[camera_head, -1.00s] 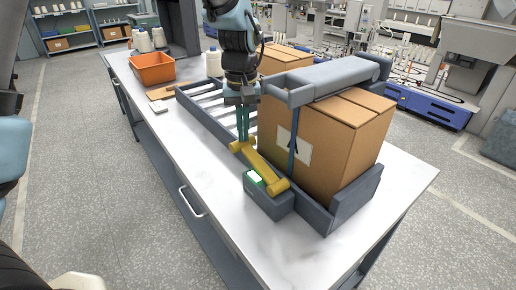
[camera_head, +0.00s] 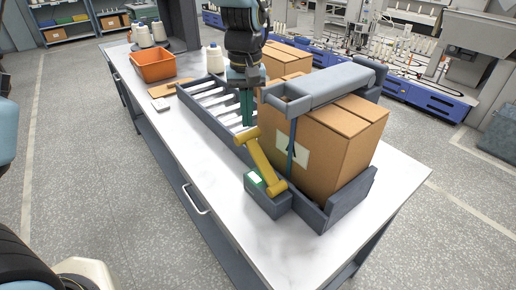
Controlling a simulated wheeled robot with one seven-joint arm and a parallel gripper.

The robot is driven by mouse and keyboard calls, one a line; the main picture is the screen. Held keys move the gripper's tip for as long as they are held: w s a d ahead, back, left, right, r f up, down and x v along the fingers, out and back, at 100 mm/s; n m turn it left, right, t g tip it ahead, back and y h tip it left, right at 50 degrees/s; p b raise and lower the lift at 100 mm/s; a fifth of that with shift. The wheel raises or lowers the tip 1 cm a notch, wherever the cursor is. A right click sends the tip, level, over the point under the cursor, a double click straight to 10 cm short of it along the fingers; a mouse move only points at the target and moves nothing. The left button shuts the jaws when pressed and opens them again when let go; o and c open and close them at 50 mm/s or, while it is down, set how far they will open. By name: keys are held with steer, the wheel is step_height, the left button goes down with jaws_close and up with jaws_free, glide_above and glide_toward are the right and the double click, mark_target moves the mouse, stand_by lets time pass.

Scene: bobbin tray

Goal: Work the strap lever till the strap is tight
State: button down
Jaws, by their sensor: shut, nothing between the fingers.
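The yellow strap lever (camera_head: 262,160) rises at a slant from a grey housing (camera_head: 268,204) on the bench, its crossbar end at the upper left. A pale green lit panel (camera_head: 254,179) sits on the housing. A dark blue strap (camera_head: 291,150) runs down the front of a cardboard box (camera_head: 342,150), below a grey bar across its top. I cannot tell how tight the strap is. My gripper (camera_head: 247,122) points down, shut and empty, right behind the lever's crossbar. Whether its fingertips touch the crossbar is unclear.
A grey roller tray (camera_head: 197,105) lies behind the lever, with another box (camera_head: 286,60) beyond it. The white bench top (camera_head: 212,187) is clear at front left.

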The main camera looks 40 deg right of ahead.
mark_target(244, 135)
steer(key=shift+w+f+b, duration=0.3)
steer(key=shift+f+b, duration=0.35)
steer(key=shift+f, duration=0.5)
steer(key=shift+w+f+b, duration=0.25)
steer(key=shift+f+b, duration=0.4)
steer(key=shift+f, duration=0.45)
steer(key=shift+w+f+b, duration=0.3)
steer(key=shift+f+b, duration=0.35)
steer(key=shift+f, duration=0.5)
steer(key=r+p, duration=0.1)
steer(key=r, duration=0.1)
steer(key=s+r+p, duration=0.1)
steer(key=r+p, duration=0.3)
steer(key=r, duration=0.1)
steer(key=shift+s, duration=0.4)
steer(key=shift+f, duration=0.1)
